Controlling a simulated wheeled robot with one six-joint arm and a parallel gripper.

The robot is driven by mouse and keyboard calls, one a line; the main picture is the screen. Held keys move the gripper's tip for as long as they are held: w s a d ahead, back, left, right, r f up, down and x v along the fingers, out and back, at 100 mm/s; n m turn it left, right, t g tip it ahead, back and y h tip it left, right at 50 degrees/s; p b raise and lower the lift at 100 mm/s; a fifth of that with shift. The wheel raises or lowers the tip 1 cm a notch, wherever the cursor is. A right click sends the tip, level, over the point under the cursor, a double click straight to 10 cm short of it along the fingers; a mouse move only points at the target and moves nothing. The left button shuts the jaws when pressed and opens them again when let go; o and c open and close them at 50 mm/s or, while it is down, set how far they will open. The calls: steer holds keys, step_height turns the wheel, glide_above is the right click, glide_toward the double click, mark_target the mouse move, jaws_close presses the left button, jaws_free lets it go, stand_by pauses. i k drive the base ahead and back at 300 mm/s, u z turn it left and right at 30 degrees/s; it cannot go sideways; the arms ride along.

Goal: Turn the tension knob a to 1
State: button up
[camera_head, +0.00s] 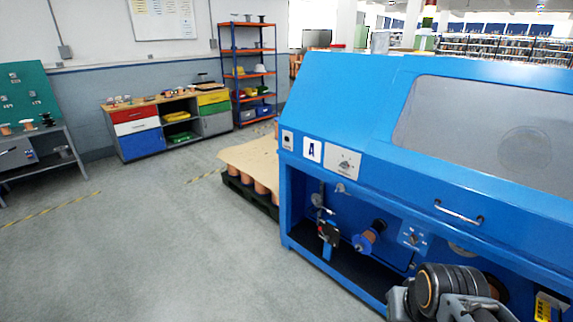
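A second small panel with a knob (413,238) sits lower, near the open bay. I cannot tell from the labels which one is tension knob a. Part of my arm (447,290), dark and ribbed, shows at the bottom right in front of the machine. No gripper fingers can be made out, and nothing visible touches either knob.
A spool (370,237) and pulley parts sit in the machine's open bay. A handle (459,212) juts from the cover. A pallet (245,188) with spools stands left of the machine. A workbench (170,120) and shelf (250,75) stand behind. The grey floor at left is clear.

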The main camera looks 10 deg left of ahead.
mark_target(344, 165)
steer(key=u, duration=0.35)
steer(key=i, duration=1.55)
steer(key=u, duration=0.55)
